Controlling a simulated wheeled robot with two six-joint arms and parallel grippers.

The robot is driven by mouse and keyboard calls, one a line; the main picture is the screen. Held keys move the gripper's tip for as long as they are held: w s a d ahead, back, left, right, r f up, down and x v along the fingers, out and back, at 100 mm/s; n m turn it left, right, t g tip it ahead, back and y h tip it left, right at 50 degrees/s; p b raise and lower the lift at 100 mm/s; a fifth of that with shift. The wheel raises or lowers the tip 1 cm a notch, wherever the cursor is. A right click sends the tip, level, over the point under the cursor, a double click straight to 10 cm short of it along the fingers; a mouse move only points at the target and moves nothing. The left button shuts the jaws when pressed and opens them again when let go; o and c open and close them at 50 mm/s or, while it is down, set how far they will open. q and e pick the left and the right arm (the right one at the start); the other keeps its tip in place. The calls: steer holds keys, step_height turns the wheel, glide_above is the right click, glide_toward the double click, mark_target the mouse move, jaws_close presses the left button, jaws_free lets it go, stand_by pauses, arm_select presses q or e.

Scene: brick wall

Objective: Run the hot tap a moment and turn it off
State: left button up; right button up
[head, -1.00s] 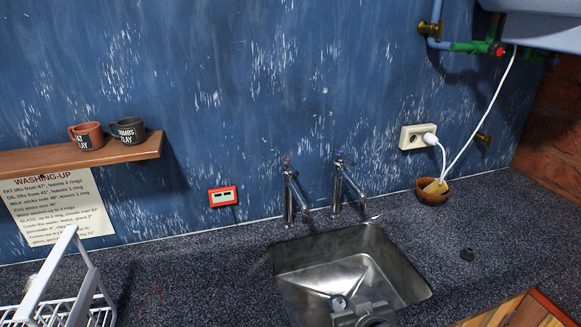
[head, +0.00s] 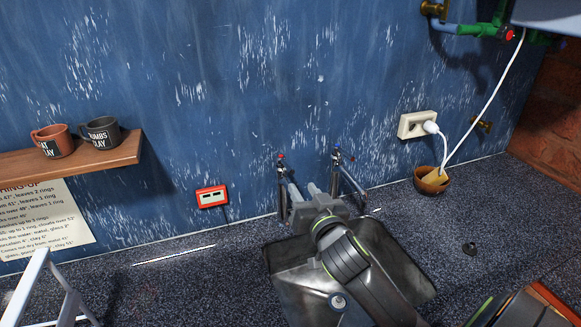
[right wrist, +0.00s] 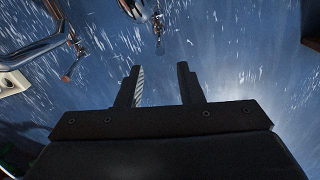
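The hot tap (head: 282,185), chrome with a red-marked top, stands at the back of the sink on the left. The cold tap (head: 339,165), with a blue-marked top, stands to its right. My right gripper (head: 303,188) reaches over the sink from the front, its two fingers apart with nothing seen between them. In the head view its fingertips are just right of the hot tap; I cannot tell if they touch it. In the right wrist view the gripper (right wrist: 160,85) is open, and both chrome taps show above and left of the fingers. My left gripper is out of view.
The metal sink (head: 405,270) is partly hidden by my right arm. A red-framed gauge (head: 212,197) is on the wall at left. A shelf (head: 100,158) holds two mugs. A bowl (head: 431,181) and a socket (head: 414,125) are at right. A white rack (head: 36,290) stands at front left.

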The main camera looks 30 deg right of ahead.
mark_target(291, 168)
steer(key=p+x, duration=0.1)
steer(key=x, duration=0.7)
steer(key=shift+w+r+p, duration=0.1)
steer(key=shift+w+p, duration=0.05)
steer(key=shift+p, duration=0.15)
steer(key=shift+w+d, duration=0.2)
steer(key=shift+w, duration=0.25)
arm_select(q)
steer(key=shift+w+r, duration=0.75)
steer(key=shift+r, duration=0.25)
arm_select(e)
steer(key=shift+w, duration=0.1)
jaws_close()
